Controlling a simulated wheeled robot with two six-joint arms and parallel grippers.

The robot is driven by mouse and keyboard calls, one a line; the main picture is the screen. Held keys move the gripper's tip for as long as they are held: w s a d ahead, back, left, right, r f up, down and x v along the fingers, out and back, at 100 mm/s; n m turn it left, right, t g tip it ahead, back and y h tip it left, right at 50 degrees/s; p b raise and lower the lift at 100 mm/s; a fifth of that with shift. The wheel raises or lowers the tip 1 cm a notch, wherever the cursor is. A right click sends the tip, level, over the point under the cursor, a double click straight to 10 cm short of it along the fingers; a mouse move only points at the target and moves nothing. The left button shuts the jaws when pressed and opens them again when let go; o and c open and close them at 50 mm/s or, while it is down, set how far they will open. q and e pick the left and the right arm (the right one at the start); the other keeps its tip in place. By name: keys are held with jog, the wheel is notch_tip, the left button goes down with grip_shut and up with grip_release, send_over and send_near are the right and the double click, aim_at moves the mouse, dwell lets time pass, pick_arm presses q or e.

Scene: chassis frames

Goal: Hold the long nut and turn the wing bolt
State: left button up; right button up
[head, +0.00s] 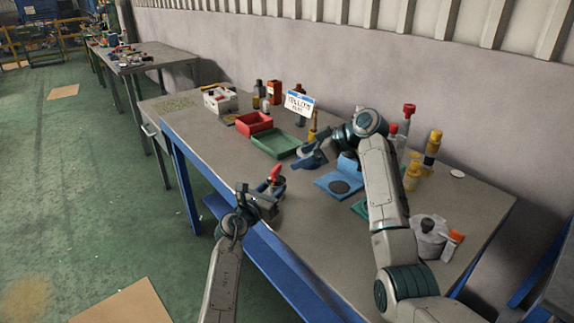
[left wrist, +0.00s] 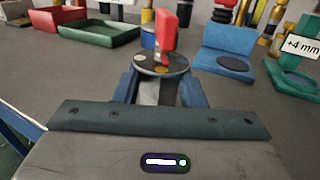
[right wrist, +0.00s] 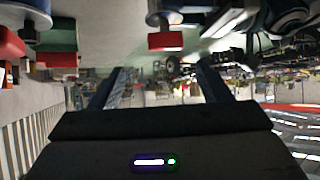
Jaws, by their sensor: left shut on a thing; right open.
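The red wing bolt (head: 275,172) stands upright near the front edge of the workbench, and its red wing (left wrist: 168,35) rises above a dark round disc (left wrist: 160,67) in the left wrist view. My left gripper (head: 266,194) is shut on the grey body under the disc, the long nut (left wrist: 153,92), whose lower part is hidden. My right gripper (head: 308,157) is open above the bench, to the right of and behind the wing bolt. In the right wrist view nothing lies between its fingers (right wrist: 163,85).
A red tray (head: 253,123) and a green tray (head: 276,144) lie behind the wing bolt. A blue stand (head: 331,186) with a dark disc lies right of my right gripper. Bottles (head: 432,150) and a small sign (head: 299,103) stand along the back. The bench's left front is clear.

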aim_at(277, 167)
pick_arm(q)
jog(key=shift+a, duration=0.1)
pick_arm(e)
jog(key=a+r+g+h, duration=0.2)
jog(key=a+r+h, duration=0.2)
jog(key=r+h, duration=0.2)
jog(key=x, duration=1.1)
jog(key=shift+d+f, duration=0.15)
jog(key=shift+f, duration=0.1)
jog(key=shift+c, duration=0.4)
jog(key=c, duration=0.9)
jog(key=shift+m, duration=0.7)
jog(key=o, duration=1)
